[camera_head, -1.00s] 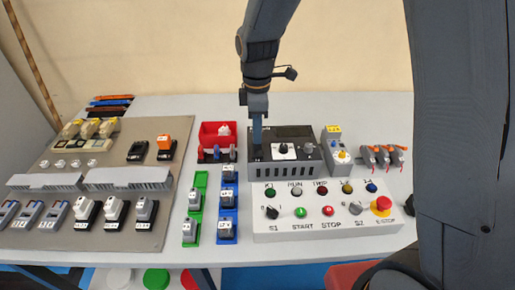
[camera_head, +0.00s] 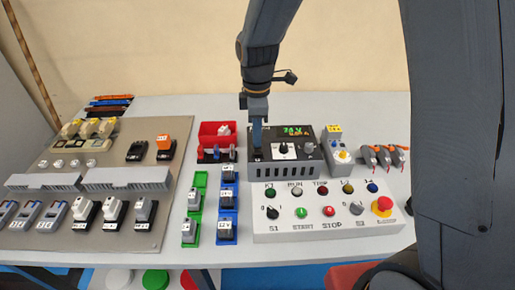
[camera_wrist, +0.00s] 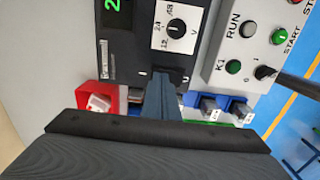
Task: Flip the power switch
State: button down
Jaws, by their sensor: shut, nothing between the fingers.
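The black power supply box (camera_head: 284,158) stands on the table behind the white control panel. Its display (camera_head: 295,131) is lit with green and orange characters. My gripper (camera_head: 257,147) is shut and empty, pointing down at the left part of the box's top. In the wrist view my gripper (camera_wrist: 162,78) has its tips at the black power switch (camera_wrist: 178,75), beside the voltage dial (camera_wrist: 177,27). The fingertips cover part of the switch, and I cannot tell whether they touch it.
The white control panel (camera_head: 330,222) with buttons, lamps and a red emergency stop (camera_head: 382,205) is in front. A red bin (camera_head: 212,140) and green and blue trays with small blocks are to the left. A grey board (camera_head: 75,220) with components fills the far left.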

notch_tip(320, 180, up, 7)
jog(key=p, duration=0.5)
jog(key=shift+p, duration=0.3)
dwell(0.5)
jog(key=s+d+m+t+b, duration=0.1)
jog(key=s+d+m+b, duration=0.1)
jog(key=s+d+m, duration=1.3)
jog(key=m, duration=0.2)
jog(key=shift+f+m, duration=0.3)
jog(key=shift+f, duration=0.05)
